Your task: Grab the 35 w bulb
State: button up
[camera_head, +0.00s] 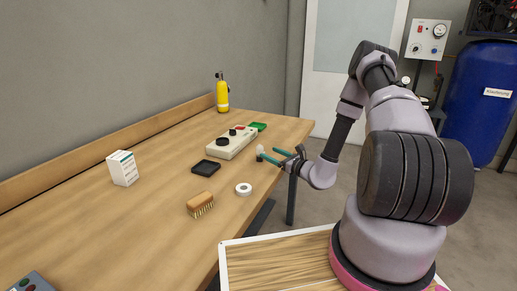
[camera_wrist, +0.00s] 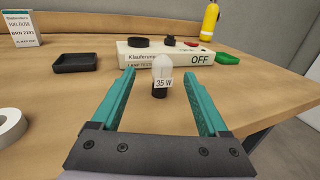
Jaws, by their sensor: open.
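Whether the fingertips reach beside the bulb is hard to tell.
The lamp tester box (camera_wrist: 128,53) stands close behind the bulb. A black tray (camera_head: 206,167), a white tape roll (camera_head: 243,189), a brush (camera_head: 201,204), a white carton (camera_head: 122,168), a green tray (camera_head: 259,126) and a yellow bottle (camera_head: 222,95) are on the table (camera_head: 150,215).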

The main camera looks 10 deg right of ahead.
jog(key=x, duration=0.5)
jog(key=shift+w+d+f, duration=0.2)
jog(key=shift+w+f, duration=0.05)
jog(key=shift+f, duration=0.1)
jog(key=x, duration=0.5)
jog(key=shift+w+a, duration=0.25)
jog(key=shift+w, duration=0.05)
grip_shut()
